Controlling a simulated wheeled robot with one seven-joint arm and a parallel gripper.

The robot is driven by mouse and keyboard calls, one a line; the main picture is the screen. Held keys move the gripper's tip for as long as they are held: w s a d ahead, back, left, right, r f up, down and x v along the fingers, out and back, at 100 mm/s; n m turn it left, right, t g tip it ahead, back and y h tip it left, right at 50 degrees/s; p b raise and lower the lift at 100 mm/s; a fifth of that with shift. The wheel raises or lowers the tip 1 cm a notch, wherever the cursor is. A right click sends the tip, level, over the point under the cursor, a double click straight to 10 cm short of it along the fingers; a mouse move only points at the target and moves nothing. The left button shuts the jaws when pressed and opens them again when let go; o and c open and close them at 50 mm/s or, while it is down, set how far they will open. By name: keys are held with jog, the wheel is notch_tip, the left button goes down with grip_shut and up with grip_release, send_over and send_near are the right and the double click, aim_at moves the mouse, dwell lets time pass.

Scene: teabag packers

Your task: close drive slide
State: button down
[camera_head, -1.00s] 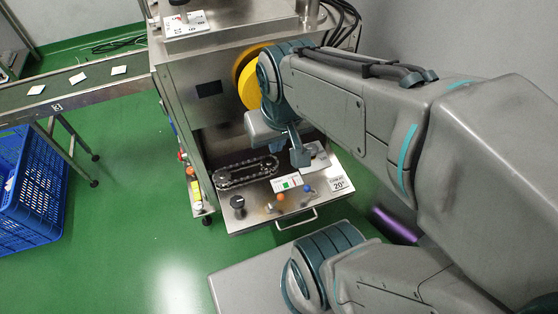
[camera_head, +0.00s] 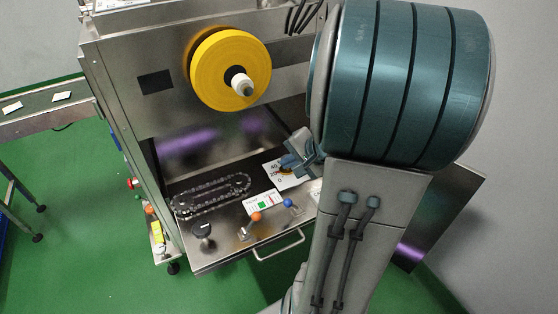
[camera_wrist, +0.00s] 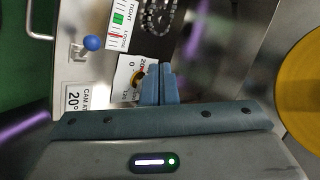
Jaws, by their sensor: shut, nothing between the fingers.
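The drive slide (camera_head: 215,253) is a flat metal drawer that stands out from the front of the steel machine. It bears a chain loop (camera_head: 212,193), a black knob (camera_head: 203,231), an orange ball lever (camera_head: 256,216), a blue ball lever (camera_head: 287,203) and a front handle (camera_head: 280,245). The handle also shows in the wrist view (camera_wrist: 41,20). In the head view my arm partly hides the slide's right side.
A yellow roll (camera_head: 220,70) juts from the machine front (camera_head: 145,110) above the slide. A conveyor (camera_head: 45,113) with white packets stands at the left. The green floor (camera_head: 85,200) is open left of the machine. A grey panel (camera_head: 440,220) stands at the right.

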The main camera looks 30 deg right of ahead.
jog(key=s+d+f+m+t+h+b, duration=0.1)
jog(key=d+f+m+h+b, duration=0.3)
jog(key=d+f, duration=0.55)
jog(key=y+b, duration=0.1)
jog(key=b, duration=0.3)
send_near(297, 181)
jog(key=w, duration=0.3)
jog(key=shift+f+m, duration=0.25)
jog(key=shift+m, duration=0.05)
jog(key=w, duration=0.3)
jog(key=shift+w+a+r, duration=0.1)
jog(key=shift+w+r, duration=0.05)
jog(key=shift+r, duration=0.05)
jog(key=shift+w, duration=0.4)
